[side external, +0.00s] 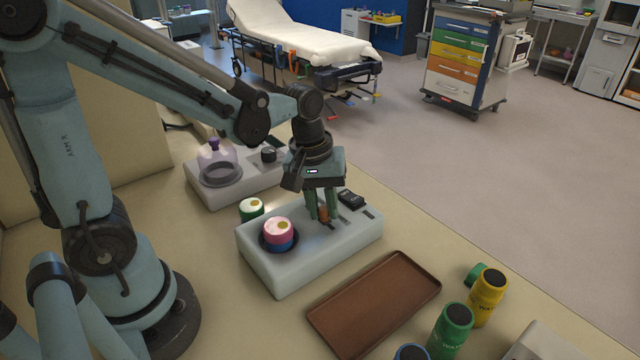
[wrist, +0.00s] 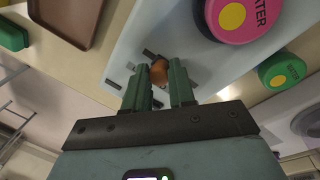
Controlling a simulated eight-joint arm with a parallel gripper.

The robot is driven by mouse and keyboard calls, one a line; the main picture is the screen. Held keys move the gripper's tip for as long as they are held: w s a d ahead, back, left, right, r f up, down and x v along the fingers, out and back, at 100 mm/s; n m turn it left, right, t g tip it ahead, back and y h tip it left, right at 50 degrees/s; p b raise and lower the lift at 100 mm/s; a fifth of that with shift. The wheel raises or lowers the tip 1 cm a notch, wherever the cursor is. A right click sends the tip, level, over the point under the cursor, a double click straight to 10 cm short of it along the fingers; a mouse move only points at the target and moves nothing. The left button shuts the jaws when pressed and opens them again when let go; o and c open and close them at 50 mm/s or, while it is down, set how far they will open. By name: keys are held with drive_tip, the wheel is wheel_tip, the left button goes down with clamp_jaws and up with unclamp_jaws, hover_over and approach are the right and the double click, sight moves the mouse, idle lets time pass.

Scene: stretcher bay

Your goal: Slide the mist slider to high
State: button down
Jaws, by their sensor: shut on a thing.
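A pale box-shaped unit (side external: 290,262) stands on the bench, with slots in its top. An orange-brown slider knob (side external: 323,214) stands on it, and I take this for the mist slider; no label is legible. My gripper (side external: 322,209) points down over the unit and is shut on this knob. In the wrist view, the knob (wrist: 159,72) sits between the green fingertips of my gripper (wrist: 158,78), beside dark slots in the pale top (wrist: 140,30). The knob's exact place along its slot is partly hidden by the fingers.
A pink-and-blue jar (side external: 278,233) sits in the unit's round seat. A black block (side external: 350,199) is on its far right part. A green-lidded jar (side external: 251,209) and a domed unit (side external: 217,163) stand behind. A brown tray (side external: 375,305) and bottles (side external: 488,295) are in front.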

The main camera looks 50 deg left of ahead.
drive_tip(key=a, duration=0.5)
drive_tip(key=shift+a, duration=0.1)
drive_tip(key=c, duration=1)
unclamp_jaws()
drive_tip(key=shift+o, duration=0.3)
drive_tip(key=shift+r, duration=0.25)
wheel_tip(320, 180, up, 12)
drive_tip(key=s+a, duration=0.1)
drive_tip(key=shift+s+f, duration=0.15)
drive_tip(key=shift+f, duration=0.1)
